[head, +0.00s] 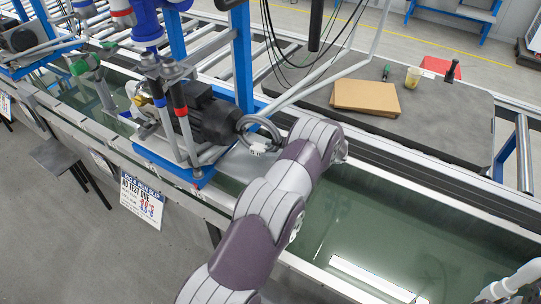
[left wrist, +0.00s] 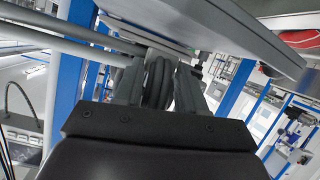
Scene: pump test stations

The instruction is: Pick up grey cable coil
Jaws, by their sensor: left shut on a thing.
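The grey cable coil (head: 262,119) shows in the head view as a dark grey ring beside the black pump motor, with a small white tag at its lower edge. In the left wrist view its dark strands (left wrist: 152,86) stand between the two fingers of my left gripper (left wrist: 160,78). The left gripper is shut on the coil. In the head view the left wrist covers most of the gripper. I cannot tell whether the coil still touches the surface beneath it. My right gripper is not in view.
The black motor (head: 212,120) and blue frame stand close left of the coil. A water-filled trough (head: 375,225) lies below and right.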

